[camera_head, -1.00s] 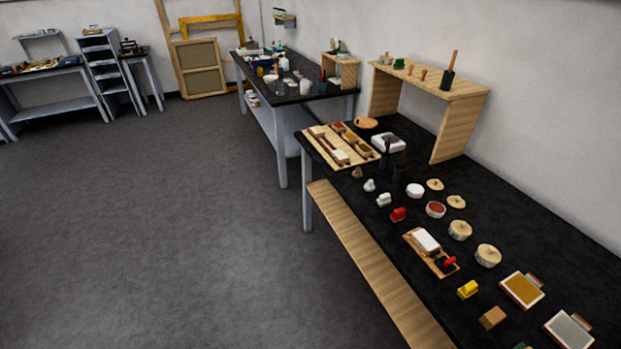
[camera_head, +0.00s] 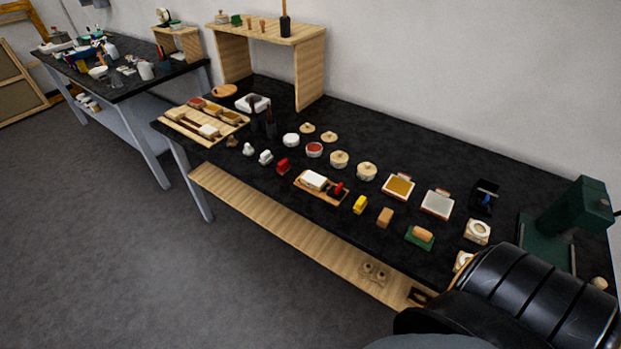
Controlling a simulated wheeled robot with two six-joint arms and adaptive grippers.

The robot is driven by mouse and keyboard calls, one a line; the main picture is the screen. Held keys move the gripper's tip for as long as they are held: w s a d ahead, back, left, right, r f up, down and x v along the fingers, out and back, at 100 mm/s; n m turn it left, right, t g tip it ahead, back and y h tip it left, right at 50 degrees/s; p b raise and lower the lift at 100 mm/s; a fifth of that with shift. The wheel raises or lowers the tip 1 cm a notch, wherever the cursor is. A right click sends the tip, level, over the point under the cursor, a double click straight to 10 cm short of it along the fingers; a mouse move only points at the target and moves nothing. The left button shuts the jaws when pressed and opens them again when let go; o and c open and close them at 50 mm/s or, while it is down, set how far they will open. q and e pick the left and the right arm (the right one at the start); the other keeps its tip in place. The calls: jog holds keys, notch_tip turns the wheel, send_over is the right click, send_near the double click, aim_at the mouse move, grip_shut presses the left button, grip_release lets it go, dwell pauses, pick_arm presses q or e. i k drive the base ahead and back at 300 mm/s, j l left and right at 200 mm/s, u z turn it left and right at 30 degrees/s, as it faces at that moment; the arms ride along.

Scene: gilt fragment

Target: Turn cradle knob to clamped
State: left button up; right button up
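A small wooden tray (camera_head: 328,196) on the black workbench holds a white block (camera_head: 314,179) and a red knob-like part (camera_head: 338,187). Further right, a black holder (camera_head: 484,194) has a small blue part (camera_head: 487,200) on it. I cannot tell for certain which of these is the cradle, and the knob's setting is too small to read. Neither of my grippers is in view. A black segmented arm part of mine fills the lower right corner and covers part of the bench there.
The black bench (camera_head: 400,144) carries several lidded pots, coloured blocks and two framed pads. A green machine (camera_head: 575,225) stands at its right end. A wooden shelf stand (camera_head: 268,45) rises at the back left. A lower wooden shelf (camera_head: 265,218) runs along the front; floor beside it is clear.

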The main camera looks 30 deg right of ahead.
aim_at(338, 191)
jog(key=z, duration=1.3)
